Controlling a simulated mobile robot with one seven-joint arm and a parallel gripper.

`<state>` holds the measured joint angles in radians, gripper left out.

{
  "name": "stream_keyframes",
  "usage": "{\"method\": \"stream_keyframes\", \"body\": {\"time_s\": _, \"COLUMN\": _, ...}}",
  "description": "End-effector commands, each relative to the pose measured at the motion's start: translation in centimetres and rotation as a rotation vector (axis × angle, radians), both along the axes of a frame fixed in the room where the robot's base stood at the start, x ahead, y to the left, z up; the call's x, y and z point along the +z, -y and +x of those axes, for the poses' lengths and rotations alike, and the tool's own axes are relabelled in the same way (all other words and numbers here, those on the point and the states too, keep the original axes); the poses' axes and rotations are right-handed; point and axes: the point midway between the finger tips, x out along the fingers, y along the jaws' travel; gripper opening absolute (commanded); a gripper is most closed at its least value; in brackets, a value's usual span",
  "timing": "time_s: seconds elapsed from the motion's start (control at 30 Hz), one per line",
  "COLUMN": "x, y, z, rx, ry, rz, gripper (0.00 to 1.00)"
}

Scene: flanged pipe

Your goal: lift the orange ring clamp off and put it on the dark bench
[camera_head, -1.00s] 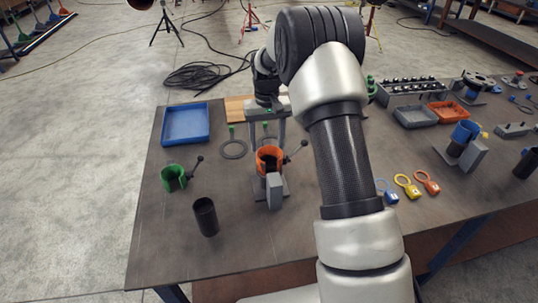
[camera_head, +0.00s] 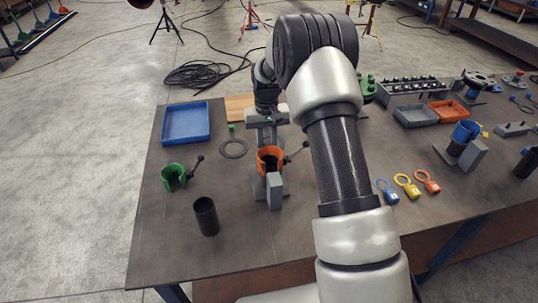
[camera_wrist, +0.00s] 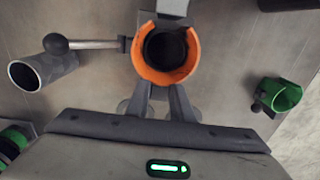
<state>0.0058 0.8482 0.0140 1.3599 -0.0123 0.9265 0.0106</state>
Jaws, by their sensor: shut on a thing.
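The orange ring clamp (camera_head: 270,154) sits around a dark upright pipe held by a grey stand (camera_head: 275,192). Its lever with a black knob points right in the head view. In the wrist view the clamp (camera_wrist: 165,73) is an open C around the dark pipe (camera_wrist: 165,47), with the lever to the left. My gripper (camera_head: 268,146) comes from the far side of the clamp. In the wrist view my gripper (camera_wrist: 161,88) has its two fingers at the clamp's lower edge, shut on it. The fingertips are partly hidden by the clamp. The dark bench (camera_head: 245,240) has bare surface in front.
A green clamp (camera_head: 174,177) and a loose black pipe (camera_head: 206,216) stand to the left. A blue tray (camera_head: 186,124) lies behind them, and a flat dark ring (camera_head: 233,149) is near my gripper. Coloured tags (camera_head: 407,186) and a blue clamp (camera_head: 466,131) are to the right.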

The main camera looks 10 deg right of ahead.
Motion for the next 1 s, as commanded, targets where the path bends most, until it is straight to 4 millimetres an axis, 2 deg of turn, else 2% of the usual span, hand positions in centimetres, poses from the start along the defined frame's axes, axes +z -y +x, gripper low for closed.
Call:
{"method": "stream_keyframes", "body": {"time_s": 0.17, "x": -0.1, "y": 0.1, "z": -0.4, "rx": 0.000, "ry": -0.014, "rz": -0.002, "gripper": 0.00}}
{"method": "stream_keyframes", "body": {"time_s": 0.27, "x": 0.5, "y": 0.1, "z": -0.4, "rx": -0.001, "ry": -0.013, "rz": -0.002, "gripper": 0.00}}
{"method": "stream_keyframes", "body": {"time_s": 0.7, "x": 8.3, "y": 0.1, "z": -0.2, "rx": 0.000, "ry": -0.006, "rz": -0.001, "gripper": 0.00}}
{"method": "stream_keyframes", "body": {"time_s": 0.83, "x": 9.6, "y": 0.1, "z": -0.2, "rx": 0.000, "ry": -0.006, "rz": -0.001, "gripper": 0.00}}
{"method": "stream_keyframes", "body": {"time_s": 1.0, "x": 10.0, "y": 0.1, "z": -0.2, "rx": 0.000, "ry": -0.007, "rz": -0.001, "gripper": 0.00}}
